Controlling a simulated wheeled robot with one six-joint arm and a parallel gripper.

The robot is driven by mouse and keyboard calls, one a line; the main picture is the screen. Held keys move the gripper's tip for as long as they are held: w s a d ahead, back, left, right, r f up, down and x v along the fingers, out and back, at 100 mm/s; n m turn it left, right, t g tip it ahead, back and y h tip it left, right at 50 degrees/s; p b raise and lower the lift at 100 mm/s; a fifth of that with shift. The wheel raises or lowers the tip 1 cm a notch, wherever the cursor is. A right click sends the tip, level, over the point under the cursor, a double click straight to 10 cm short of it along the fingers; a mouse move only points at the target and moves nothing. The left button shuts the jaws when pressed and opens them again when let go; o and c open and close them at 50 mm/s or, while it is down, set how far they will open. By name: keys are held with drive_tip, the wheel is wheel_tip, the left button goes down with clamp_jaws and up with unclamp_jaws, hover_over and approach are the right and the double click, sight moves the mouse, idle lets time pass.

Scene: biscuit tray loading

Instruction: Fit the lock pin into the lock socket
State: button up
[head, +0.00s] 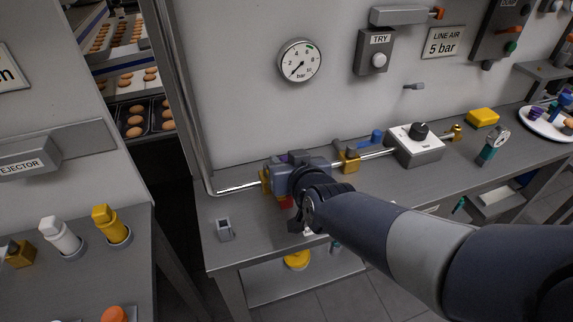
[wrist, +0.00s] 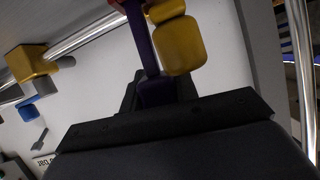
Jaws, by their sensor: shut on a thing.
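My gripper (head: 290,192) is at the left end of the bench, in front of the wall and close to the metal rail. It is shut on a red piece (head: 286,202), which I take for the lock pin. Most of the pin is hidden by the gripper. In the wrist view a red bit (wrist: 127,2) shows at the top edge, at the end of a dark purple bar. A small grey box with a dark opening (head: 224,229) stands on the bench to the left, apart from the gripper. It may be the lock socket, but I cannot be sure.
Brass-yellow blocks (head: 349,160) sit along the rail. A blue handle (head: 376,135) and a grey box with a black knob (head: 418,146) stand to the right. A vertical pipe (head: 180,100) rises at the left. The bench front-left is mostly clear.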

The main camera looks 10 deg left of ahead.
wheel_tip(320, 180, up, 18)
drive_tip(key=p, duration=1.3)
drive_tip(key=n+t+b, duration=0.1)
drive_tip(key=b, duration=0.6)
hover_over(283, 158)
drive_tip(key=shift+f, duration=3.5)
drive_tip(key=shift+r, duration=0.1)
wheel_tip(283, 158, down, 6)
drive_tip(key=b, duration=0.5)
drive_tip(key=shift+f+b, duration=0.45)
drive_tip(key=shift+f, duration=0.05)
drive_tip(key=shift+f+b, duration=1.95)
drive_tip(key=shift+f, duration=0.15)
